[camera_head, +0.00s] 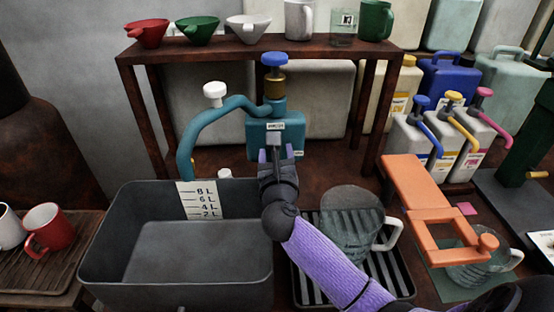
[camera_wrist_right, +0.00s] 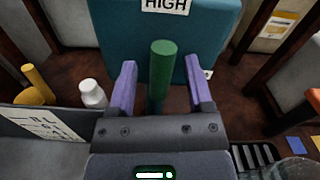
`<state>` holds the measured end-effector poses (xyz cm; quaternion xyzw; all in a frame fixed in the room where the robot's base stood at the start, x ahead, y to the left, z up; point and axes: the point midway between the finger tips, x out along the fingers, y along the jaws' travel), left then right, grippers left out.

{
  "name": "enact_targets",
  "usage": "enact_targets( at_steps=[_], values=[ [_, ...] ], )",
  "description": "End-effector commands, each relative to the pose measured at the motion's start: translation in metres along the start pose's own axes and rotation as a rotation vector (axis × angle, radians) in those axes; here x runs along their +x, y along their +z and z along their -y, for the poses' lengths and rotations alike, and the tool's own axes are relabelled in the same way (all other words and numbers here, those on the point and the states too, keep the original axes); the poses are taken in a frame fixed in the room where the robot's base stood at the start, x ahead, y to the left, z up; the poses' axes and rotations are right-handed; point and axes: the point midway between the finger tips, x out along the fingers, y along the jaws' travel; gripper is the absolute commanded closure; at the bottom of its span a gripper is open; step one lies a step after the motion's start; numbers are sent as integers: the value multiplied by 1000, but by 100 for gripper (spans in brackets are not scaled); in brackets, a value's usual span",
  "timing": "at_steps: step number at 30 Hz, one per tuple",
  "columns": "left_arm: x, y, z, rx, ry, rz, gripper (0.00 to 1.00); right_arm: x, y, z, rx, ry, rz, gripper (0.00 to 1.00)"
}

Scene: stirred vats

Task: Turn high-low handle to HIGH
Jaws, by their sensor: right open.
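The teal machine (camera_head: 262,128) stands under the brown shelf in the head view, with a blue knob on top and a curved teal pipe. In the right wrist view its teal front (camera_wrist_right: 190,30) carries a HIGH label (camera_wrist_right: 166,5). A green rod-like handle (camera_wrist_right: 162,75) stands below that label, between the two purple fingers. My right gripper (camera_head: 276,154) is open at the machine's front, and it also shows in the wrist view (camera_wrist_right: 160,80). Gaps show on both sides of the handle. My left gripper is not in view.
A grey basin (camera_head: 195,250) with a litre scale stands left of my arm. A glass jug (camera_head: 345,235) on a ribbed tray and an orange stand (camera_head: 415,185) are to the right. Cups and funnels line the shelf (camera_head: 330,46) above.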

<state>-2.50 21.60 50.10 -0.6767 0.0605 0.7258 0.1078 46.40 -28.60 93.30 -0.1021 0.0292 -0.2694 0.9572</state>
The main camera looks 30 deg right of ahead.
Motion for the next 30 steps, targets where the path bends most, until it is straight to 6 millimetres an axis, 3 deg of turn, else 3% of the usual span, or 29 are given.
enact_targets(
  at_steps=[9, 13, 27, 30],
  values=[
    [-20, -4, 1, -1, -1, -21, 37, -68, 2, 1, 2, 1, -4, 34],
    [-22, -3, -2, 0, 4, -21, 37, -88, 0, 0, 1, 0, -3, 34],
    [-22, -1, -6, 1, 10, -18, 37, -94, 0, 0, 0, -1, 0, 34],
    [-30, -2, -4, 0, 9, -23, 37, -94, 9, 2, 2, -1, 3, 34]
  ],
)
